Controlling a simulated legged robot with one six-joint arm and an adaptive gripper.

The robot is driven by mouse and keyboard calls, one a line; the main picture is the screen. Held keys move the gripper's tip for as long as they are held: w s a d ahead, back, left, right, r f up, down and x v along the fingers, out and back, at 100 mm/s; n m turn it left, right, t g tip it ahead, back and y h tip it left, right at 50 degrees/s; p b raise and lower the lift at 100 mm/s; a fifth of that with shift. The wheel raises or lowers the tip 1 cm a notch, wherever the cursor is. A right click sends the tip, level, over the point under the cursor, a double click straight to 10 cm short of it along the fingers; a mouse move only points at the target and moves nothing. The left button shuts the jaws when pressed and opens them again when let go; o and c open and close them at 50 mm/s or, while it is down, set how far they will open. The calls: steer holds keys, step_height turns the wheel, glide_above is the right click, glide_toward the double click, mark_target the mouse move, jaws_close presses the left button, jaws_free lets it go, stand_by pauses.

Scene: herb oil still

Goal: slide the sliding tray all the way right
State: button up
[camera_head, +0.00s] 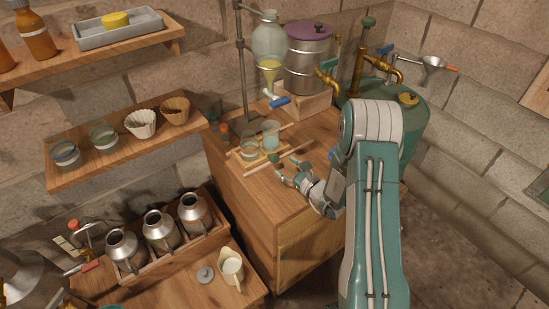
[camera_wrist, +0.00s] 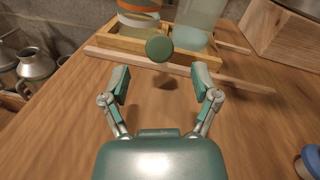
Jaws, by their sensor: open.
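The sliding tray (camera_wrist: 122,43) is a shallow wooden tray lying between two wooden rails on the bench. A round green knob (camera_wrist: 159,48) is on its front side; it also shows in the head view (camera_head: 274,158). The tray holds a glass jar with an orange band (camera_wrist: 139,20) on the left and a clear glass beaker (camera_wrist: 199,18) on the right. My gripper (camera_wrist: 161,80) is open and empty. Its fingers are spread to either side of the knob's line, short of it and apart from it.
The front rail (camera_wrist: 240,83) runs between my fingers and the tray. A wooden block (camera_wrist: 282,35) stands at the right, under the purple-lidded pot (camera_head: 308,55). A separating funnel (camera_head: 269,45) hangs above the bench behind the tray. A blue-topped item (camera_wrist: 311,160) is at the lower right.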

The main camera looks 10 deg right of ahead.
mark_target(276, 159)
steer(key=x, duration=0.5)
steer(key=shift+w+a, duration=0.2)
steer(key=shift+w, duration=0.05)
